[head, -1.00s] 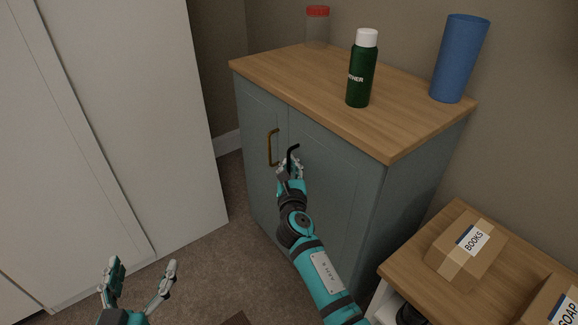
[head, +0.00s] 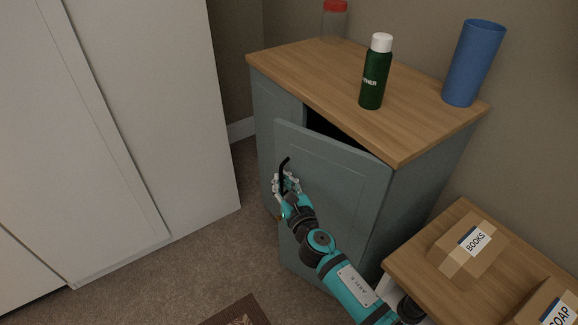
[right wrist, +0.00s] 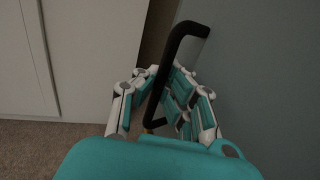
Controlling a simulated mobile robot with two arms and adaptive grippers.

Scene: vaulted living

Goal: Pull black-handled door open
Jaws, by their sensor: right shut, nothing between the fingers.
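The black-handled door (head: 345,190) of the grey-blue cabinet stands partly open, with a dark gap below the wooden top. Its black bar handle (head: 285,166) is on the door's left edge; it also shows in the right wrist view (right wrist: 171,55). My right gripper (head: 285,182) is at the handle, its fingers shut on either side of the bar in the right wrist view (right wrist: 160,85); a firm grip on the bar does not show. The gripper hides the handle's lower part. My left gripper is out of view.
A green bottle (head: 375,75), a blue cup (head: 473,62) and a red-lidded jar (head: 334,22) stand on the cabinet top (head: 300,65). A low table with boxes (head: 466,248) is at right. A white wardrobe (head: 150,120) is at left.

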